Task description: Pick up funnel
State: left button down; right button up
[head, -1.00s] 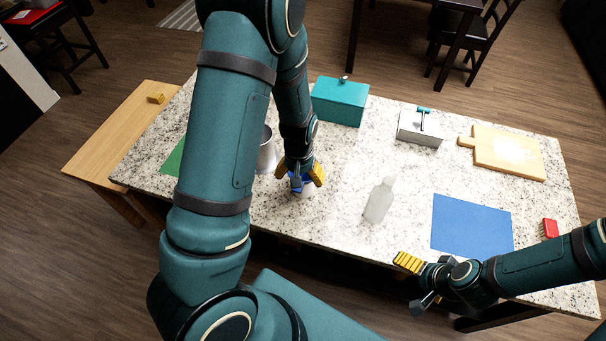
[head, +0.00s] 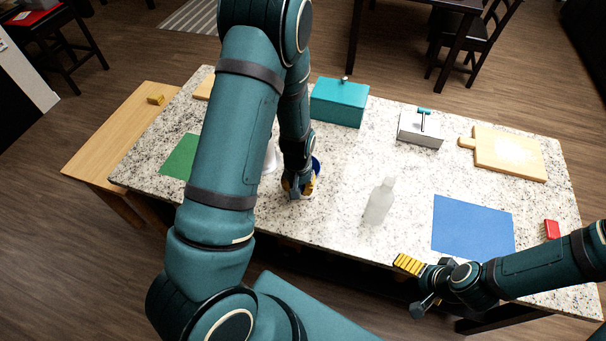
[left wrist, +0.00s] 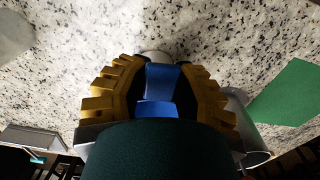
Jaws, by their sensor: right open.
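A blue piece, which looks like the funnel (left wrist: 162,80), lies between the yellow fingers of my left gripper (left wrist: 160,64) in the left wrist view. A pale rounded part shows just beyond it. In the head view my left gripper (head: 298,188) is low over the counter, and a blue rim (head: 317,165) shows beside it. The arm and fingers hide most of the piece. I cannot tell whether the fingers press on it. My right gripper (head: 413,285) is open and empty by the counter's front edge.
A clear bottle (head: 379,201) stands right of my left gripper. A teal box (head: 339,102), a grey box (head: 420,130) and a cutting board (head: 508,155) are at the back. A blue mat (head: 472,227) lies right, a green mat (head: 180,156) left. A metal pot (left wrist: 245,120) is near the left gripper.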

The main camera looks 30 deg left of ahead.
dwell(0.8)
pick_arm(q)
notch_tip(320, 180, up, 10)
jog(key=shift+p, duration=0.75)
jog(key=shift+c, duration=1.7)
grip_release()
